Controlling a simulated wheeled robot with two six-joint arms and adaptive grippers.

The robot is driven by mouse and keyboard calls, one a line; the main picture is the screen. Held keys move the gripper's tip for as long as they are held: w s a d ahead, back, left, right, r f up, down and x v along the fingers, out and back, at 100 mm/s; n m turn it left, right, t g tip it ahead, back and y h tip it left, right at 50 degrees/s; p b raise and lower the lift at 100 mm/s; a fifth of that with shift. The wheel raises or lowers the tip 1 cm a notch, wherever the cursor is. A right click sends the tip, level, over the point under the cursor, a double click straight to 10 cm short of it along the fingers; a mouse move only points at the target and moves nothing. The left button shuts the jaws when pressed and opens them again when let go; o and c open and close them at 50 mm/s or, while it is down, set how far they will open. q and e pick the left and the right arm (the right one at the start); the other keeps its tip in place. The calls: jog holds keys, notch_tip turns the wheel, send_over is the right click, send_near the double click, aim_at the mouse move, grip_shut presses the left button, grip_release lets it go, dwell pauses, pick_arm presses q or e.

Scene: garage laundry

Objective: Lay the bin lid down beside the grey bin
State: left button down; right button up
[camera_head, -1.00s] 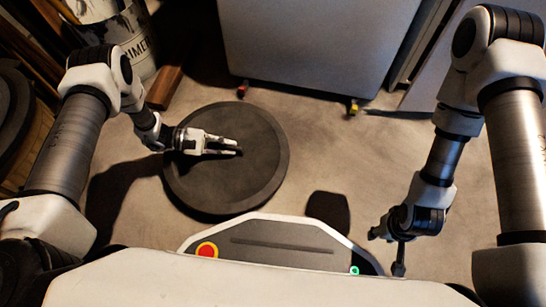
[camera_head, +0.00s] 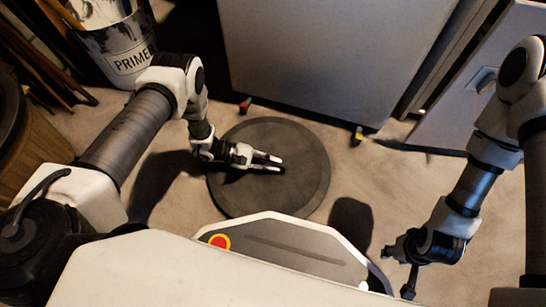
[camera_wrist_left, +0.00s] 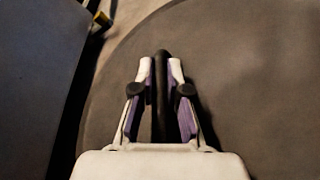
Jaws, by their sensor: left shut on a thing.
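The bin lid (camera_head: 305,185) is a round, dark grey disc over the floor in front of me in the head view. It looks about level; I cannot tell whether it touches the floor. My left gripper (camera_head: 281,164) is over the lid's middle. In the left wrist view its two fingers are shut on the lid's dark bar handle (camera_wrist_left: 160,95), and the lid (camera_wrist_left: 250,70) fills most of the picture. My right gripper (camera_head: 396,270) is at the lower right, away from the lid, with its fingers apart and empty. I cannot tell surely which thing is the grey bin.
A large grey box-shaped unit (camera_head: 320,60) on coloured castors stands just behind the lid. A paint-spattered primer bucket (camera_head: 125,50) is at the back left. A brown round container (camera_head: 35,150) stands at the left edge. Bare floor (camera_head: 400,190) lies right of the lid.

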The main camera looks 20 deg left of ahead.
pick_arm(q)
jog(key=shift+r, duration=0.1)
jog(key=c, duration=1.2)
grip_release()
jog(key=shift+a+r, duration=0.15)
jog(key=shift+a, duration=0.1)
jog(key=p+v, duration=0.5)
jog(key=v, duration=0.5)
jog(key=shift+a+r, duration=0.25)
jog(key=shift+a, duration=0.05)
jog(key=shift+s+a, duration=0.15)
jog(key=shift+a, duration=0.25)
